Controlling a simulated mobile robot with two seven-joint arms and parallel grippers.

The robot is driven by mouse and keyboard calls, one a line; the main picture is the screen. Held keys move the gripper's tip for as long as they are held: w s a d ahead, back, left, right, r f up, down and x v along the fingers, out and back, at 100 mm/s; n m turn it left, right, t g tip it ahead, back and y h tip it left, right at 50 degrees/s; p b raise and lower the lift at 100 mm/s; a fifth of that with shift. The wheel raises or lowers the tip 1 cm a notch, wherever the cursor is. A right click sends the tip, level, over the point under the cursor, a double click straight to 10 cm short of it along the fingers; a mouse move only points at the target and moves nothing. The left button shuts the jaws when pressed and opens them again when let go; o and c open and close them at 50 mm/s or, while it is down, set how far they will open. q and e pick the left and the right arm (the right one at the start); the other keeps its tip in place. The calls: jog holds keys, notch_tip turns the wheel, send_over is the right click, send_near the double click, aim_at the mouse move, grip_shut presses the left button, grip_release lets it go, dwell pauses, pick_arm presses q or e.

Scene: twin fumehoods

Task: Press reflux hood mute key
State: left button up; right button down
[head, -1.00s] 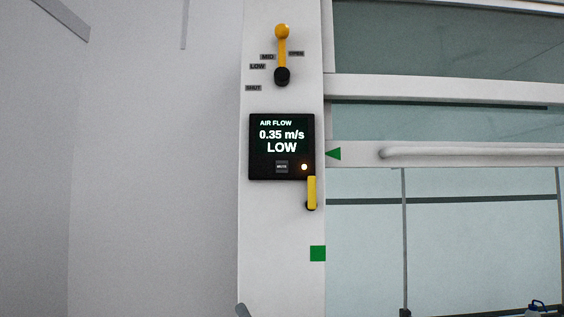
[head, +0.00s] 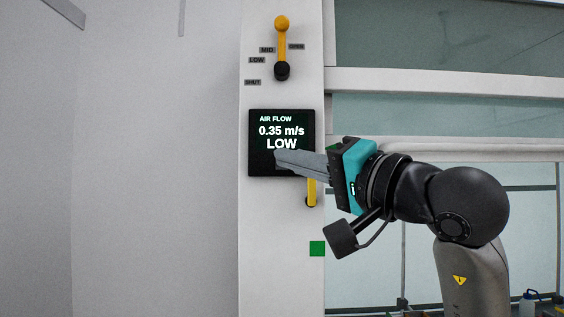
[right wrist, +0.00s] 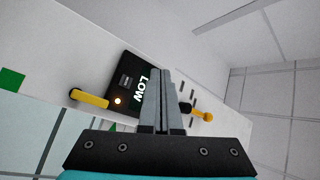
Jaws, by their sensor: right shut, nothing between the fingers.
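The black air flow monitor (head: 259,119) is on the white hood post and reads 0.35 m/s LOW. My right gripper (head: 279,160) is shut and empty, with its fingertips in front of the panel's lower part. They hide the mute key and the lamp in the head view. In the right wrist view the mute key (right wrist: 126,81) shows on the panel (right wrist: 120,65), left of the fingertips (right wrist: 161,72), beside a lit orange lamp (right wrist: 117,101). I cannot tell whether the fingertips touch the panel. My left gripper is out of view.
A yellow lever (head: 282,40) with a black hub stands above the panel, by labels from SHUT to OPEN. A second yellow handle (head: 311,190) is just below the panel, close under my gripper. A green square (head: 317,248) marks the post. The grey wall at left is clear.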

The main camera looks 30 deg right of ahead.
jog(key=shift+w, duration=0.1)
jog(key=w+d+p, duration=0.1)
jog(key=w+d, duration=0.3)
jog(key=w, duration=0.3)
jog(key=shift+w+d, duration=0.2)
jog(key=shift+d, duration=0.05)
dwell(2.2)
jog(key=shift+w+d, duration=0.25)
jog(key=shift+w, duration=0.1)
jog(key=shift+w+d, duration=0.15)
jog(key=shift+w, duration=0.1)
dwell(0.8)
jog(key=shift+s, duration=0.1)
jog(key=shift+s+a+b, duration=0.35)
jog(key=shift+s, duration=0.15)
jog(key=shift+f, duration=0.1)
